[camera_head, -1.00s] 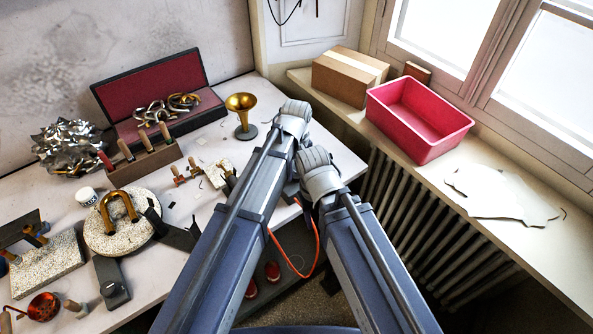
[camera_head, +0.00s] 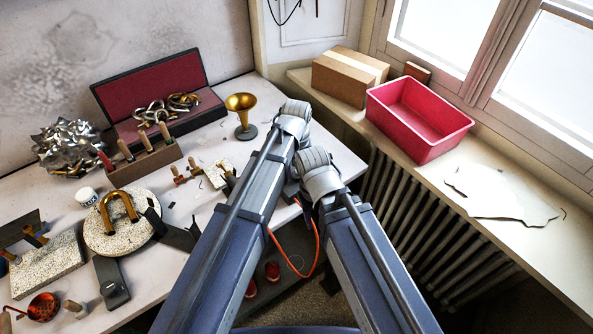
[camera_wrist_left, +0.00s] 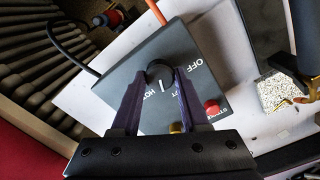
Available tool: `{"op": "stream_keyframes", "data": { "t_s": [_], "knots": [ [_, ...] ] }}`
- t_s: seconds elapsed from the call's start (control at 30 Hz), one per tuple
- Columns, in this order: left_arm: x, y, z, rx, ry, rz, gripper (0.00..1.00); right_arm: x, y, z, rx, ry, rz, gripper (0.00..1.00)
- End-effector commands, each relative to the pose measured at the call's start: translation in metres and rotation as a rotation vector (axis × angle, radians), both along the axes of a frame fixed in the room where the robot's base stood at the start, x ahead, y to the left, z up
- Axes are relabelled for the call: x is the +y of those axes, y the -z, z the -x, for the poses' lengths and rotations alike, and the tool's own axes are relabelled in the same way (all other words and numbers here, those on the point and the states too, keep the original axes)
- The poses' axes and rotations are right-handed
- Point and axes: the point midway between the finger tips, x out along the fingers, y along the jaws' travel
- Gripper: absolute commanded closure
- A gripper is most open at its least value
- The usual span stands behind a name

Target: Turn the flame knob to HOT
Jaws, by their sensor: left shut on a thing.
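In the left wrist view a dark grey control box (camera_wrist_left: 140,93) lies on the white bench. Its round black flame knob (camera_wrist_left: 159,71) has a white pointer line. The line points down in the picture, close to the HOT lettering; the OFF lettering is off to the right. My left gripper (camera_wrist_left: 160,80) has one finger on each side of the knob and is shut on it. In the head view my arms hide the knob and the left fingers. My right gripper is not seen.
On the box a red button (camera_wrist_left: 211,107) and a brass fitting (camera_wrist_left: 176,127) sit near the right finger. An orange hose (camera_wrist_left: 155,13) and a black cable (camera_wrist_left: 66,41) run from its far edge.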

Motion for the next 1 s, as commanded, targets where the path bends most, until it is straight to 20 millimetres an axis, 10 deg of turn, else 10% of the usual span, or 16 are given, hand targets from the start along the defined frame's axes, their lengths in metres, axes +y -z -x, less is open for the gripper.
{"op": "stream_keyframes", "data": {
  "t_s": [1.0],
  "knots": [
    [-0.001, 0.0001, 0.0005, 0.0, 0.661, 0.0, 1.0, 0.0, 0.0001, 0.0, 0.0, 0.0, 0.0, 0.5]
  ]
}}
